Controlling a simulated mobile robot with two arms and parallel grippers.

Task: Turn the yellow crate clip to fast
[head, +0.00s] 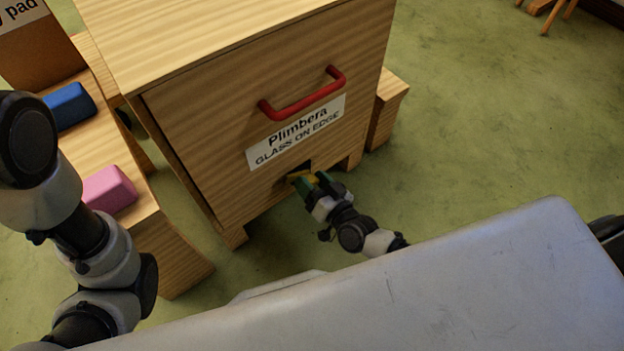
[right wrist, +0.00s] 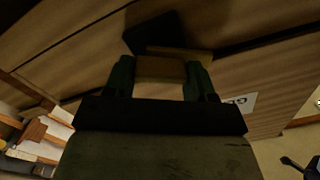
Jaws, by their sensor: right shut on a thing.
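The wooden crate (head: 220,110) stands on the green floor, with a red handle and a label reading "Plimbera GLASS ON EDGE" on its front. The yellow clip (head: 294,178) is low on that front, below the label, and partly hidden by my right gripper (head: 309,183). The right gripper's green fingers are closed on the clip. In the right wrist view the clip (right wrist: 160,69) sits between the two fingers, dim and in shadow. A dark square recess lies just beyond it. Which way the clip is turned is hard to tell. My left arm shows at the left, but its gripper is out of view.
A wooden bench (head: 165,245) at the crate's left bears a blue block (head: 70,106) and a pink block (head: 109,189). Another wooden piece (head: 388,112) stands at the crate's right.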

